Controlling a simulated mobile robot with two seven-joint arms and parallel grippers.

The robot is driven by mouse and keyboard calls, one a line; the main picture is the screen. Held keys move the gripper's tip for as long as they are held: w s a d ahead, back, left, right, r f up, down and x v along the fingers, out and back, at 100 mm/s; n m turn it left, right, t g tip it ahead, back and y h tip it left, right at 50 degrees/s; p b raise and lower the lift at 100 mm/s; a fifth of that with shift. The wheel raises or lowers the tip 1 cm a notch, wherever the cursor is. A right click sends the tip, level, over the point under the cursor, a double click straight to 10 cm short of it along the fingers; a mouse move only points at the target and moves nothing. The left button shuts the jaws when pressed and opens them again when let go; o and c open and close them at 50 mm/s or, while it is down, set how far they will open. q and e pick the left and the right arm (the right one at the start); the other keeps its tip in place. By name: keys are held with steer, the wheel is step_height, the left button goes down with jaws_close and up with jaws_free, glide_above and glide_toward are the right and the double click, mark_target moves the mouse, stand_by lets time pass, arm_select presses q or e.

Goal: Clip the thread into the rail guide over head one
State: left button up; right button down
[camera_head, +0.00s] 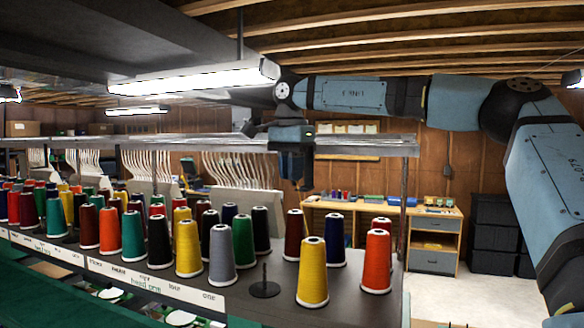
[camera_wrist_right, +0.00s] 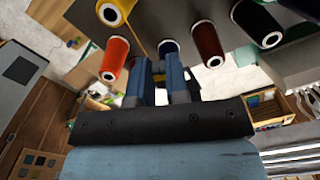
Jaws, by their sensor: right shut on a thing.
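My right gripper (camera_head: 296,183) hangs fingers down at the metal rail (camera_head: 365,146) above the spool shelf, toward the rail's right end. In the right wrist view its two blue fingers (camera_wrist_right: 160,72) are shut on a small yellow piece, which looks like the thread. A thin yellow line (camera_wrist_right: 139,42) runs from the yellow cone (camera_wrist_right: 114,10) toward the fingers. The yellow cone (camera_head: 313,275) stands upright at the shelf's front right. My left gripper is out of view.
Several coloured cones crowd the shelf to the left. A red cone (camera_head: 376,260) and a dark blue cone (camera_head: 335,240) stand near the yellow one. An empty spindle (camera_head: 264,288) is at the front. A lamp (camera_head: 195,79) hangs close above. A workbench (camera_head: 385,220) stands behind.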

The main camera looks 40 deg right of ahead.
mark_target(300, 190)
steer(key=w+d+f, duration=0.2)
steer(key=d, duration=0.3)
steer(key=shift+w+f, duration=0.25)
steer(key=shift+w, duration=0.1)
steer(key=shift+d+f, duration=0.1)
steer(key=shift+f, duration=0.05)
stand_by(1.1)
steer(key=c, duration=1)
jaws_free()
steer(key=shift+c, duration=0.2)
step_height(300, 190, up, 14)
steer(key=shift+b, duration=0.3)
